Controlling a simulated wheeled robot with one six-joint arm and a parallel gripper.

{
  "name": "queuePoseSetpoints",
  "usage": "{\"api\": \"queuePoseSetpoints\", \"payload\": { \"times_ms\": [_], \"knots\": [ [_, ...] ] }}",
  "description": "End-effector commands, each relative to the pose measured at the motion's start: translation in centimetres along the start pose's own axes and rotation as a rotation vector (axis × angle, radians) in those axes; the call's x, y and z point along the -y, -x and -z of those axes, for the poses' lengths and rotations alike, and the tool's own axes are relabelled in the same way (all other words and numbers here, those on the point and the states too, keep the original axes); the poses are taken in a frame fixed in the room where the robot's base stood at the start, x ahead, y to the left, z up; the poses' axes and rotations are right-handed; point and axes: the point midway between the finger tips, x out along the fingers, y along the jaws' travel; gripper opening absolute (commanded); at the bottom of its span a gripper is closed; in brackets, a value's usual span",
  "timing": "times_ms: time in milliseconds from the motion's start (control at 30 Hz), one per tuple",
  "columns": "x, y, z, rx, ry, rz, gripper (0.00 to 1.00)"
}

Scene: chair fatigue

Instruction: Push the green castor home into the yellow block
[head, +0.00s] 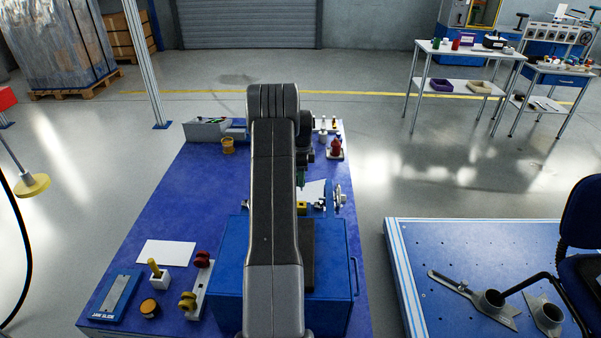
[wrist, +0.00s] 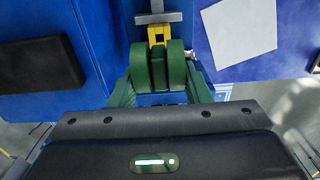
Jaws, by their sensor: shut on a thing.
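The green castor (wrist: 158,66), with two thick wheels side by side, shows in the middle of the wrist view. My gripper (wrist: 161,80) is shut on it, a green finger at each side. The yellow block (wrist: 157,33) is just beyond the castor, against a grey bar. The castor hides part of the block, and I cannot tell how far its stem is in. In the head view the yellow block (head: 302,207) shows just right of my arm, with green (head: 300,180) at my gripper above it. My arm hides much of this spot.
A blue box (head: 227,285) stands under my arm, with a black pad (head: 308,255) on top. A white rack (head: 199,288) holds red and yellow castors at the left. White paper (wrist: 238,30) lies right of the block. The blue table's left middle (head: 200,205) is clear.

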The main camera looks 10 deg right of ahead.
Motion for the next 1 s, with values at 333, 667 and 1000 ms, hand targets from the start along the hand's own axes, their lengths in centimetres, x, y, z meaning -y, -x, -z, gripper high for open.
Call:
{"api": "queuePoseSetpoints", "payload": {
  "times_ms": [333, 667, 1000],
  "knots": [
    [0.0, -0.3, -0.1, 0.000, 0.000, -0.001, 0.23],
    [0.0, -2.9, -0.1, 0.000, 0.000, -0.002, 0.23],
    [0.0, -5.6, -0.1, 0.000, 0.000, -0.001, 0.23]
  ]
}}
